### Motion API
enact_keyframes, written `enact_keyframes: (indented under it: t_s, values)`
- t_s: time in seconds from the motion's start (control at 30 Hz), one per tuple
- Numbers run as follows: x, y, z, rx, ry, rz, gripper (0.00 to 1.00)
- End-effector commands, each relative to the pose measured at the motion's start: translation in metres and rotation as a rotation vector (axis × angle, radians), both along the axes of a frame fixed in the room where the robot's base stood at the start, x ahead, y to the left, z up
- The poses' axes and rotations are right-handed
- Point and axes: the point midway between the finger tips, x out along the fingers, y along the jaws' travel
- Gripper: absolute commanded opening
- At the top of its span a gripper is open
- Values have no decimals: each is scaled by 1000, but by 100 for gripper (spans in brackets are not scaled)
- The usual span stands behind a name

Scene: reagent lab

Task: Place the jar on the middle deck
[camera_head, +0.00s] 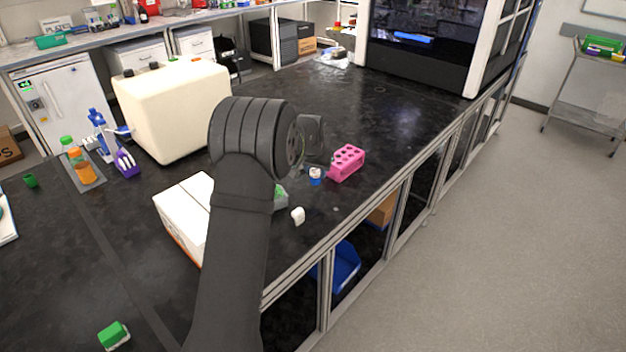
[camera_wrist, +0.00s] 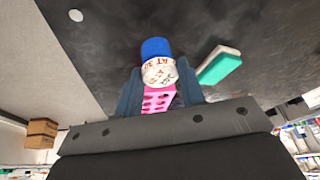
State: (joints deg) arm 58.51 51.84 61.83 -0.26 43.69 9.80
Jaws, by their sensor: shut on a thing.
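The jar (camera_wrist: 158,70) is white with printed lettering and a blue end. It is between the two dark fingers of my gripper (camera_wrist: 160,88) in the wrist view, and the gripper is shut on it. In the head view the small jar (camera_head: 316,174) shows below my wrist, close left of a pink rack, over the black bench. My wrist hides most of the fingers there. I cannot tell whether the jar touches the bench. A wheeled cart (camera_head: 577,95) with shelves stands at the far right; I cannot tell for sure which surface is the middle deck.
The pink rack (camera_head: 346,163) is beside the jar. A white item (camera_head: 298,215) and a white box (camera_head: 186,212) are nearer on the bench. A cream machine (camera_head: 172,105) stands left, and a large dark-fronted instrument (camera_head: 420,50) behind. Open floor lies between bench and cart.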

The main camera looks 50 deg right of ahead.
Motion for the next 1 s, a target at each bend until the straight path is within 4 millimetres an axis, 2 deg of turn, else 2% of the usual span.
enact_keyframes:
  t_s: [0.1, 0.23, 0.5, 0.87, 0.9, 1.0]
  values:
    - [11, 0, -6, -1, 0, 0, 14]
    - [13, 0, -13, 0, 0, -1, 14]
    - [13, 0, -47, 0, 0, -1, 14]
    - [13, 0, -51, -1, -1, -1, 14]
    - [13, 0, -51, -2, -1, -1, 42]
    - [13, 0, -50, -1, -1, -1, 58]
